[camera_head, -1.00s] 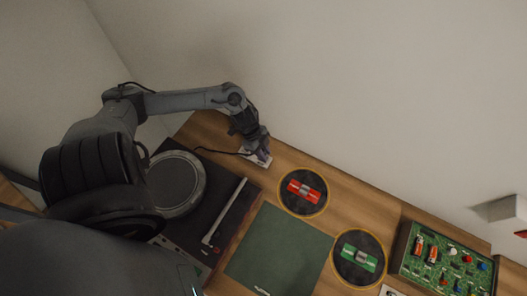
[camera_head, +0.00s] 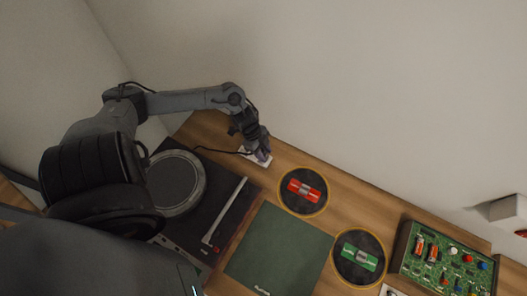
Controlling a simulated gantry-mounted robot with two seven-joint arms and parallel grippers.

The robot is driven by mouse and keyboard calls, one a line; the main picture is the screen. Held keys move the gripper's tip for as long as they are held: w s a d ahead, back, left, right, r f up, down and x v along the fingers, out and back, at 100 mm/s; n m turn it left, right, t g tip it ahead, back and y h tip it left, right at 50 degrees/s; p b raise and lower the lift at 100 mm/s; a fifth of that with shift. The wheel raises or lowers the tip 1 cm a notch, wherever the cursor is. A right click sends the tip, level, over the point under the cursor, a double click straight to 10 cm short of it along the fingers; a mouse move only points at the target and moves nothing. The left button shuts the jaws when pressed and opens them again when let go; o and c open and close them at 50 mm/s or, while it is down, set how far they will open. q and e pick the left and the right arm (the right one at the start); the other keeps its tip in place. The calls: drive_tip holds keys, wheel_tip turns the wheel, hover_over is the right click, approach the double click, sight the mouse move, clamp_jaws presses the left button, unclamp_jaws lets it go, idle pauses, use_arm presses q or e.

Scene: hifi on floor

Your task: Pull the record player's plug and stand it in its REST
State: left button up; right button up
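The record player (camera_head: 218,190) is a dark deck with a round grey platter and a pale tone arm, on the wooden top at the left. A thin black cable (camera_head: 212,150) runs from its back edge to a small white plate (camera_head: 266,163) by the wall. The plug itself is hidden or too small to make out there. I cannot tell whether the fingers are closed on it. The plug's REST cannot be picked out. My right gripper is out of view.
A green mat (camera_head: 278,250) lies right of the record player. Two dark round pads hold a red part (camera_head: 304,190) and a green part (camera_head: 360,257). A green circuit board (camera_head: 445,262) lies at the right. The wall rises close behind my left gripper.

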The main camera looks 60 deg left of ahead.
use_arm(q)
drive_tip(key=shift+o, duration=1.3)
drive_tip(key=shift+a+r, duration=0.15)
drive_tip(key=shift+r, duration=0.15)
drive_tip(key=w+d+p+v, duration=0.1)
drive_tip(key=p+v, duration=0.8)
drive_tip(key=v, duration=0.5)
drive_tip(key=shift+d+r, duration=0.15)
drive_tip(key=shift+r, duration=0.6)
drive_tip(key=shift+s+f, duration=0.1)
drive_tip(key=shift+s, duration=0.1)
